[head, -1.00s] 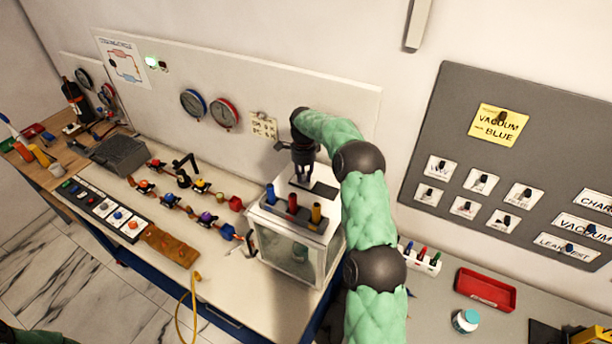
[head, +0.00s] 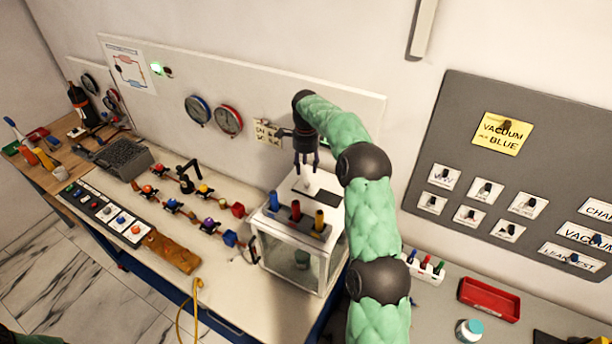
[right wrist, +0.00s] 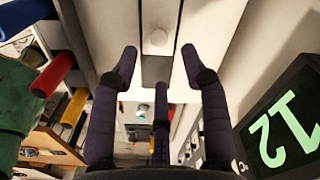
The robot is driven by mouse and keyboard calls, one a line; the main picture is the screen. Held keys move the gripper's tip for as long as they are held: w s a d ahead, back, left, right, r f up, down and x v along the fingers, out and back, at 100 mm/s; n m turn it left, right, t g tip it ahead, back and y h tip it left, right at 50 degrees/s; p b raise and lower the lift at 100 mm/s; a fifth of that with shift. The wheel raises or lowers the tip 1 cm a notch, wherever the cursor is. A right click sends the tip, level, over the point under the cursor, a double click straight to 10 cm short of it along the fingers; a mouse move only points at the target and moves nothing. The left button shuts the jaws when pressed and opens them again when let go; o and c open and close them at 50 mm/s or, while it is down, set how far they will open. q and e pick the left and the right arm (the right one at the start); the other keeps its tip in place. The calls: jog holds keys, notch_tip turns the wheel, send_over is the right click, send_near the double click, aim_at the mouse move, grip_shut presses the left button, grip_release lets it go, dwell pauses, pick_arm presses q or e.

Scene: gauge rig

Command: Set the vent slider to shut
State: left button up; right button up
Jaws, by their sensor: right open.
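The vent slider appears to be the small white round knob (head: 311,184) on top of the glass-sided box (head: 327,250). In the right wrist view the knob (right wrist: 157,41) sits on a pale strip between grey-white rails, ahead of the fingertips. I cannot tell which end is shut. My right gripper (head: 306,168) is above the box top, pointing down. Its dark fingers are spread and empty in the right wrist view (right wrist: 158,66), with the knob apart from them. My left gripper is out of view.
Blue, red (head: 295,211) and yellow tubes stand along the box's front edge. A display reading 12 (right wrist: 285,125) is close on the right in the wrist view. Valves and a brown board (head: 172,254) lie left on the bench. A red tray (head: 489,298) is at right.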

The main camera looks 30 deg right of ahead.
jog(key=shift+r, duration=2.1)
